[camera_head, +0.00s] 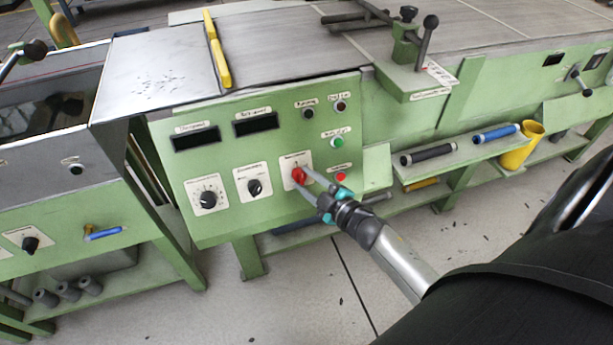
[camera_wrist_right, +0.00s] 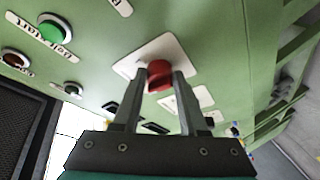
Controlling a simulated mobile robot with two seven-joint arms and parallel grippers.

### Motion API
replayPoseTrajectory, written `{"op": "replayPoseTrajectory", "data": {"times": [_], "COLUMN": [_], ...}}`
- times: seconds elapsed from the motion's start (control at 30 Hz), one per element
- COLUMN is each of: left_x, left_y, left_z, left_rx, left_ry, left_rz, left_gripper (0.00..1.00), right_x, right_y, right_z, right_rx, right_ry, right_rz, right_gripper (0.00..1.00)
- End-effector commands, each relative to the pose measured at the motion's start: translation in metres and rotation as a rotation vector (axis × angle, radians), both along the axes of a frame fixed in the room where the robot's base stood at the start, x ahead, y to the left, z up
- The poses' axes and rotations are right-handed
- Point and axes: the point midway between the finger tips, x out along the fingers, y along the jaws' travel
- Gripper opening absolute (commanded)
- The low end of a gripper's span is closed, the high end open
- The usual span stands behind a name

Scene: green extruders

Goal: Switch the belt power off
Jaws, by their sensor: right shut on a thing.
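A red rotary knob (camera_head: 299,175) sits on a white plate on the green control panel (camera_head: 225,225). My right gripper (camera_head: 304,178) reaches up to the panel from the lower right, with its fingers on either side of the red knob. In the right wrist view the red knob (camera_wrist_right: 159,76) shows between the two fingers of the gripper (camera_wrist_right: 158,88), which are shut on it. The knob's label is too small to read. The left gripper is not in view.
Two black knobs (camera_head: 254,187) sit left of the red one, under two dark displays (camera_head: 256,123). A green button (camera_head: 337,142) and a red button (camera_head: 341,177) are close on the right. A shelf (camera_head: 470,150) with rollers and a yellow cup (camera_head: 522,146) lies further right.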

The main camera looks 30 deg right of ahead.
Motion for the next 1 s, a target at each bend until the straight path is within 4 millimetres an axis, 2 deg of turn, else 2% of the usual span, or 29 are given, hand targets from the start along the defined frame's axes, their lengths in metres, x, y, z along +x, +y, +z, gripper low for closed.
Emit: {"op": "replayPoseTrajectory", "data": {"times": [0.03, 0.3, 0.8, 0.83, 1.0], "left_x": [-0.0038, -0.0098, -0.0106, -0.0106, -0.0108], "left_y": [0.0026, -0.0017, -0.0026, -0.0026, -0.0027], "left_z": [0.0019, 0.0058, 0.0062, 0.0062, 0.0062], "left_rx": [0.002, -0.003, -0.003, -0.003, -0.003], "left_ry": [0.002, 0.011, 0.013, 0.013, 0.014], "left_rz": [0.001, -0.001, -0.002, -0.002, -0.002], "left_gripper": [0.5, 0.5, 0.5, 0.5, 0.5], "right_x": [0.002, 0.0026, 0.0029, 0.0029, 0.0022], "right_y": [-0.002, -0.0026, -0.0025, -0.0025, -0.002], "right_z": [0.0049, 0.0048, 0.0047, 0.0047, 0.0037], "right_rx": [-0.016, -0.07, -0.084, -0.084, -0.082], "right_ry": [-0.001, 0.01, 0.012, 0.012, 0.013], "right_rz": [0.004, 0.025, 0.03, 0.03, 0.031], "right_gripper": [0.0, 0.0, 0.0, 0.44, 0.63]}}
